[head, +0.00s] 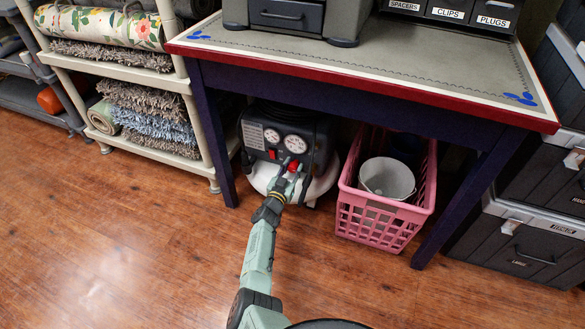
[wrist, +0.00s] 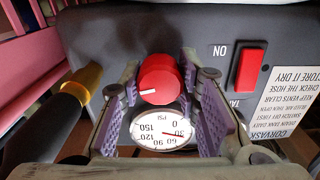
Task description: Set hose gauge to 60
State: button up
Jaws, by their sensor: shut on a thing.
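A compressor (head: 262,140) with two round dials stands on the floor under the table. In the wrist view its red knob (wrist: 160,75) sits between the purple-padded fingers of my gripper (wrist: 160,88), which is shut on it. The white mark on the knob points to the lower left. Just below the knob, a white PSI gauge (wrist: 150,134) appears upside down. Its red needle points close to 30, perhaps slightly toward 60. In the head view my gripper (head: 282,187) reaches the compressor's front.
A red ON switch (wrist: 248,67) is right of the knob, beside a printed label. A brass fitting (wrist: 83,82) with a black hose is at left. A pink crate (head: 388,229) holding a white bucket (head: 387,178) and a table leg (head: 212,140) flank the compressor.

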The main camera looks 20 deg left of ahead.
jog(key=m, duration=0.4)
jog(key=shift+m, duration=0.3)
jog(key=shift+m+b, duration=0.35)
jog(key=shift+m, duration=1.55)
jog(key=o, duration=1.2)
